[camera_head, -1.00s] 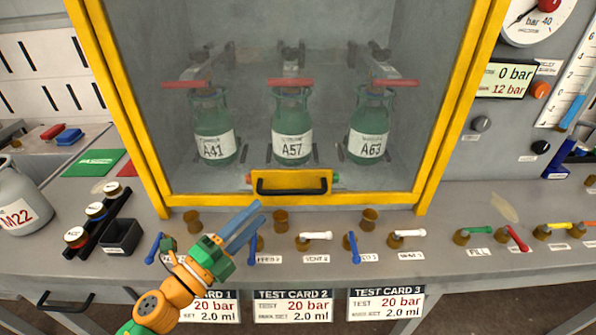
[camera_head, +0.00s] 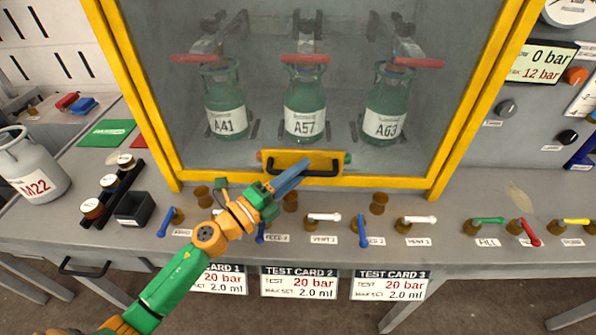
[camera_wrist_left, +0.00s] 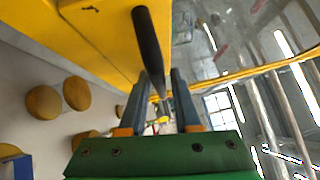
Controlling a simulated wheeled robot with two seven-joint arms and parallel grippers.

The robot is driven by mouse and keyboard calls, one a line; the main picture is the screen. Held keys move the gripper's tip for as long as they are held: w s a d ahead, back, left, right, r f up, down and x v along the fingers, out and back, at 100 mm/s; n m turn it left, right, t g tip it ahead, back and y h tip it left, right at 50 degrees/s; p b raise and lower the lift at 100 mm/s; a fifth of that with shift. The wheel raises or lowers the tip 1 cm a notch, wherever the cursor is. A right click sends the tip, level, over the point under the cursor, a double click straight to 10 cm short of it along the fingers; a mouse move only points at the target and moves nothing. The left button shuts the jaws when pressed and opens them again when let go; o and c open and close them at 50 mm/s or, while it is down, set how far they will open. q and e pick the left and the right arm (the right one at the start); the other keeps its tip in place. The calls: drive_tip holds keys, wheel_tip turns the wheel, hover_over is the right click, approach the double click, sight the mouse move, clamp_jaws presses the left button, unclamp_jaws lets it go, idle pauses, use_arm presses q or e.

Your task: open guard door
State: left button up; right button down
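The guard door is a clear panel in a yellow frame (camera_head: 452,135), and it is shut in front of three green bottles. Its black handle (camera_head: 325,173) sits on a yellow plate at the bottom middle. In the left wrist view, the black handle bar (camera_wrist_left: 148,45) runs lengthwise in line with the gap between the two fingers (camera_wrist_left: 164,76). The fingers are apart; contact with the bar cannot be told. My right gripper is not in view.
Below the door, a row of valves with blue and white levers (camera_head: 323,217) lines the grey bench, close under my left arm. A grey M22 canister (camera_head: 32,165) and a black box (camera_head: 133,208) stand at the left. Green and red levers (camera_head: 489,221) are at the right.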

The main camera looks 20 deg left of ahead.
use_arm(q)
clamp_jaws()
idle(1.2)
